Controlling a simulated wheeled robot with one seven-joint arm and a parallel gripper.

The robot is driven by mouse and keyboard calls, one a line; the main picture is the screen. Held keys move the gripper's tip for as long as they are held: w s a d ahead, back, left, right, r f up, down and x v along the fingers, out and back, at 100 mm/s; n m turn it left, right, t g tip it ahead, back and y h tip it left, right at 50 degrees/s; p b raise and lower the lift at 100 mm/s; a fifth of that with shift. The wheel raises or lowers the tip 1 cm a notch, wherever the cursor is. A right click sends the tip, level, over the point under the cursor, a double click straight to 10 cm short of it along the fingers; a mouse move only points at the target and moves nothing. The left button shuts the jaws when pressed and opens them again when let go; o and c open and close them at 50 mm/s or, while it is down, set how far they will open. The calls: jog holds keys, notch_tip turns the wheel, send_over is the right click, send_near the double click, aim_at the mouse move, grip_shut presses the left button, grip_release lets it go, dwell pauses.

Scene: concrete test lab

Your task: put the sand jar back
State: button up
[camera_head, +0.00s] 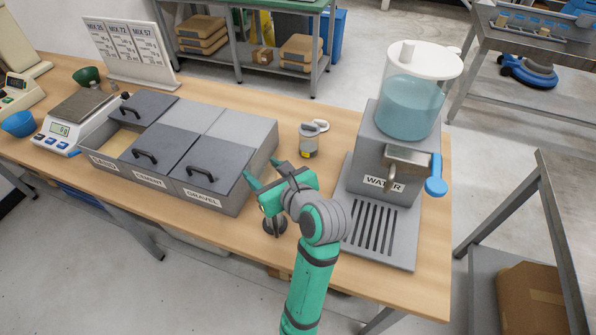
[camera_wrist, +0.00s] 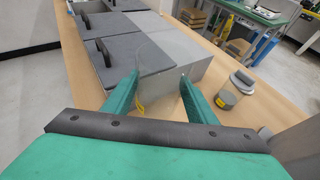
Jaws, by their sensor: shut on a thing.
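My gripper (camera_head: 266,181) is above the table at the front right corner of the bin unit, beside the gravel bin. In the wrist view its green fingers (camera_wrist: 160,82) stand apart, with a faint clear jar outline and a yellow edge (camera_wrist: 140,108) between them. The held jar is mostly hidden, and I cannot read its label. Below the gripper a small dark, round object (camera_head: 274,224) shows in the head view. A jar with a yellow label (camera_head: 309,143) stands behind, right of the bins; it also shows in the wrist view (camera_wrist: 226,100).
The sand bin (camera_head: 121,141) is uncovered; the cement lid (camera_head: 158,150) and gravel lid (camera_head: 213,172) are closed. A water dispenser (camera_head: 388,150) stands right.

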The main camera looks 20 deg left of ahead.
jog(key=w+d+f, duration=0.1)
jog(key=w+f, duration=0.2)
jog(key=w, duration=0.1)
jog(key=w+d+f, duration=0.1)
jog(key=w+f, duration=0.2)
jog(key=w, duration=0.1)
jog(key=w+d+f, duration=0.1)
jog(key=w+f, duration=0.1)
jog(key=w, duration=0.1)
jog(key=shift+w+d+f, duration=0.3)
jog(key=shift+w+f, duration=0.25)
jog(key=shift+f, duration=0.05)
jog(key=shift+w+d+f, duration=0.1)
jog(key=shift+w+f, duration=0.05)
jog(key=shift+f, duration=1.55)
jog(key=shift+f, duration=0.15)
jog(key=o, duration=1.3)
jog(key=shift+o, duration=0.2)
